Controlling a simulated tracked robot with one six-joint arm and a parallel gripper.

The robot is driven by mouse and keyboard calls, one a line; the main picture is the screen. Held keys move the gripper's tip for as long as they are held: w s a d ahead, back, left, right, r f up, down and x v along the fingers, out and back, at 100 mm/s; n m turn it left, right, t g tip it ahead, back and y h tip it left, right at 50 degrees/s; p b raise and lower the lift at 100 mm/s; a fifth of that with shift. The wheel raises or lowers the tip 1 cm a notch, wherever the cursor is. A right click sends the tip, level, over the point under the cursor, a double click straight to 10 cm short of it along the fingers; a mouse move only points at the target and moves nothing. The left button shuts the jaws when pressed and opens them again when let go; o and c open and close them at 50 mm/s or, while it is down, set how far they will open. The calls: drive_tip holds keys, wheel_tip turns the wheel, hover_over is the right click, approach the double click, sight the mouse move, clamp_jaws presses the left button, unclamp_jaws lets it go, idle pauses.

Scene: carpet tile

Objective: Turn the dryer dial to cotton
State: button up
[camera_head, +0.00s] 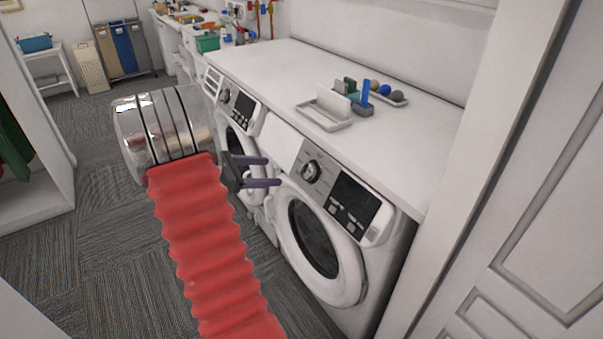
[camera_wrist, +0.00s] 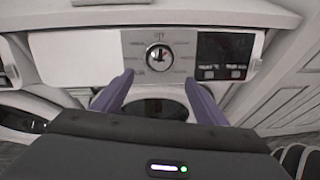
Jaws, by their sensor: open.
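The dial (camera_head: 311,171) is a round knob with a silver rim on the front panel of the nearer machine (camera_head: 375,205), left of its dark display. In the wrist view the dial (camera_wrist: 159,57) sits near the top centre, ahead of the fingers and between their lines. My gripper (camera_head: 274,171) is open and empty, its two purple fingers pointing at the panel, left of the dial in the head view. The fingers also show in the wrist view (camera_wrist: 158,88), apart from the dial. The labels around the dial are too small to read.
A second machine (camera_head: 238,115) stands to the left under the same white counter (camera_head: 330,75). A white tray (camera_head: 325,118) and small items are on the counter. A white panelled door (camera_head: 540,240) is close on the right. Carpet floor (camera_head: 100,220) is open at left.

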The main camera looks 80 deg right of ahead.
sight(304, 172)
drive_tip(key=x, duration=1.4)
drive_tip(key=shift+a, duration=0.1)
drive_tip(key=shift+c, duration=0.3)
drive_tip(key=shift+a, duration=0.1)
drive_tip(key=c, duration=1)
drive_tip(key=shift+w, duration=0.1)
